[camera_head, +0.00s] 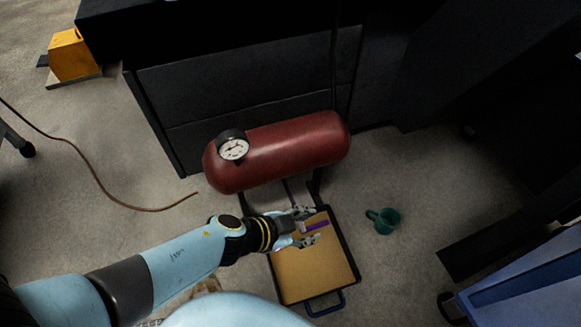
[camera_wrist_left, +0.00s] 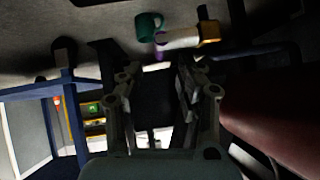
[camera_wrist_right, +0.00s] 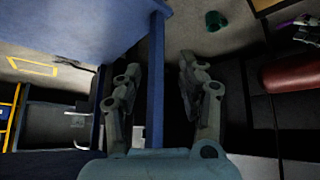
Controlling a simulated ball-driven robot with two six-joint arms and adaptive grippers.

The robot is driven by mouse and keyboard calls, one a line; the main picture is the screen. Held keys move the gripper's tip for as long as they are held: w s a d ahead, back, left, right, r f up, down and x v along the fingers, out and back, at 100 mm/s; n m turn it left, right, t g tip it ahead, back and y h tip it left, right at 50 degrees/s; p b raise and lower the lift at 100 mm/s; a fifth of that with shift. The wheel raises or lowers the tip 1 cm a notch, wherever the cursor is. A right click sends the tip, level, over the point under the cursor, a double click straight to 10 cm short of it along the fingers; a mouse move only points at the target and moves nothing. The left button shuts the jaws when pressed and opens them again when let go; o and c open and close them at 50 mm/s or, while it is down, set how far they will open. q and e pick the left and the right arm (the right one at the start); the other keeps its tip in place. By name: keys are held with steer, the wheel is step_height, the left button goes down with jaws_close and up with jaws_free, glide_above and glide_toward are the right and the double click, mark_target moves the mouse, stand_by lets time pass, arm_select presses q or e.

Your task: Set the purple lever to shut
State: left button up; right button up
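The purple lever (camera_head: 316,225) is a short bar above the tan tray, just below the red tank in the head view. My left gripper (camera_head: 315,224) is open, with one finger on each side of the lever; whether they touch it is unclear. In the left wrist view, a purple bit (camera_wrist_left: 160,41) shows beyond the open left fingers (camera_wrist_left: 155,75), beside a pale cylinder with a brass end (camera_wrist_left: 190,38). The lever's pivot is hidden. My right gripper (camera_wrist_right: 160,66) is open and empty in the right wrist view, far from the lever.
The red tank (camera_head: 285,152) with a dial gauge (camera_head: 233,149) lies close above the left gripper. The tan tray (camera_head: 312,277) has a dark rim. A green cup (camera_head: 383,220) stands on the floor. A blue cart (camera_head: 530,285) is at lower right, and a hose (camera_head: 110,190) lies left.

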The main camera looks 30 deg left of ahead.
arm_select(q)
steer(key=shift+v, duration=2.75)
